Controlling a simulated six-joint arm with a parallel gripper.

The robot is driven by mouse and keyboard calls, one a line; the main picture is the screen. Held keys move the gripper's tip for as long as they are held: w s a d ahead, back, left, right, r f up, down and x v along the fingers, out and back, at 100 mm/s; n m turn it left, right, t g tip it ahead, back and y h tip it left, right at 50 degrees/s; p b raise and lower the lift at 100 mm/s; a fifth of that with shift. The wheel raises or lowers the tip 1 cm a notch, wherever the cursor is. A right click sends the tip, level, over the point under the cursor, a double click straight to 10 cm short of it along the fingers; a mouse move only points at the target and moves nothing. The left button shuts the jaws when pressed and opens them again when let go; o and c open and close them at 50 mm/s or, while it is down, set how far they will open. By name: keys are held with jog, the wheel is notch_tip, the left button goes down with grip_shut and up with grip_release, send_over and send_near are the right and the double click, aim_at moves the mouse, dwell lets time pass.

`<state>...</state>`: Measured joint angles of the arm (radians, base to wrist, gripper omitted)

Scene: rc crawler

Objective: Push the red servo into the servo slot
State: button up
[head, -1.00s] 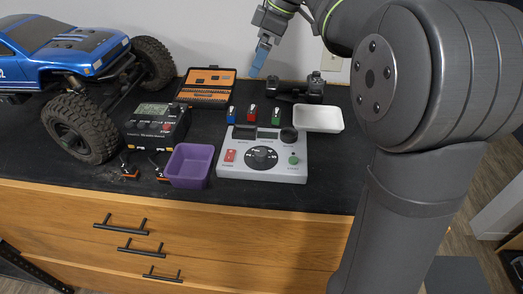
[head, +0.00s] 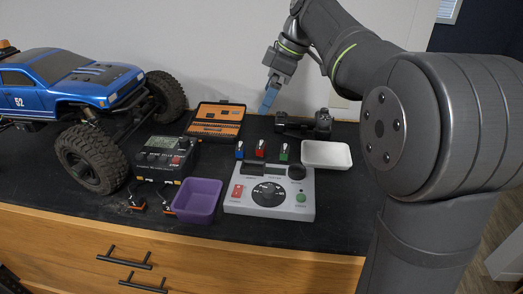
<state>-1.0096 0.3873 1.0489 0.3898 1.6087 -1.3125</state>
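The red servo (head: 261,149) stands upright between a blue servo (head: 240,150) on its left and a green servo (head: 284,151) on its right, just behind the grey control console (head: 270,193). My gripper (head: 268,103) points down with blue fingertips, above and behind the servos, apart from them. The fingers overlap from this side, so their opening cannot be told. I cannot make out the servo slot with certainty. A black device (head: 304,125) stands at the back near the wall, its details too small to read.
A white tray (head: 326,155) is right of the servos. An orange-and-black case (head: 217,122) lies open behind. A purple bin (head: 197,201), a black charger (head: 165,156) and a blue crawler (head: 75,85) stand left. Black counter (head: 330,235) is free in front of the console.

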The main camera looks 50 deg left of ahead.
jog(key=c, duration=0.8)
jog(key=t+h, duration=0.3)
send_over(261, 143)
jog(key=shift+m, duration=0.4)
jog(key=f, duration=1)
jog(key=shift+s+a+f, duration=0.15)
jog(key=shift+s+f, duration=0.05)
jog(key=shift+f, duration=0.15)
jog(key=shift+w+f, duration=0.15)
jog(key=shift+f, duration=2.45)
